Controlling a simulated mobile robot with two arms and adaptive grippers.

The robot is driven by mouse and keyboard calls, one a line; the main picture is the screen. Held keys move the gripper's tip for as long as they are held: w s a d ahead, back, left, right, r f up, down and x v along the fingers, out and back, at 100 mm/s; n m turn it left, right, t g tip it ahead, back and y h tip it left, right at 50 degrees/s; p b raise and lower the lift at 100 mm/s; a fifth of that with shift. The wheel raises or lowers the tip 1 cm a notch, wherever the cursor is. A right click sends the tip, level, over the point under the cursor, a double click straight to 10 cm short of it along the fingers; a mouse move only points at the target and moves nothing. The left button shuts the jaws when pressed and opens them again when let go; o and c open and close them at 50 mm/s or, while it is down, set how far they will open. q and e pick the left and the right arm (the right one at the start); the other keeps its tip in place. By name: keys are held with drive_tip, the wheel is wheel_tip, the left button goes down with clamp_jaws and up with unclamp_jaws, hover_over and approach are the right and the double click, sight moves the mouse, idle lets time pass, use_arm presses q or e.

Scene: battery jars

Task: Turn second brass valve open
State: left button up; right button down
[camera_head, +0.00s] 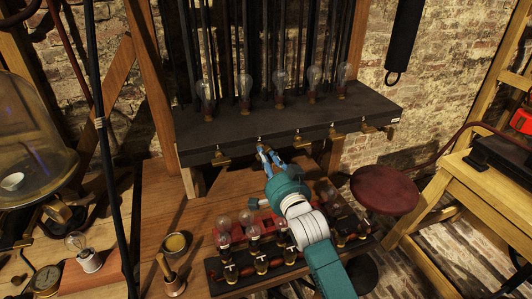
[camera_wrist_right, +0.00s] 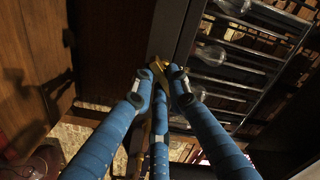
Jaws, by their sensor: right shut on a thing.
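Several brass valves line the front edge of the dark shelf (camera_head: 330,115) in the head view. The first valve (camera_head: 220,158) is at the left. My right gripper (camera_head: 264,153), with blue fingers, reaches up to the second brass valve (camera_head: 260,141) from the left and is shut on it. The fingers hide most of that valve, so its handle angle is unclear. In the right wrist view, brass (camera_wrist_right: 159,68) shows between the blue fingertips (camera_wrist_right: 166,80). The third valve (camera_head: 297,138) is to the right, clear of the gripper. My left gripper is not in view.
Glass bulbs (camera_head: 280,81) stand on the shelf above the valves. A dark rack (camera_head: 222,284) with more bulbs stands on the table below my right arm.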

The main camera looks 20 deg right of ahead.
drive_tip(key=shift+d+n+p, duration=0.1)
drive_tip(key=shift+n+p, duration=1.35)
drive_tip(key=shift+n, duration=3.35)
drive_tip(key=c, duration=1.7)
unclamp_jaws()
drive_tip(key=s, duration=1.2)
drive_tip(key=shift+d+r, duration=0.1)
drive_tip(key=shift+d, duration=0.1)
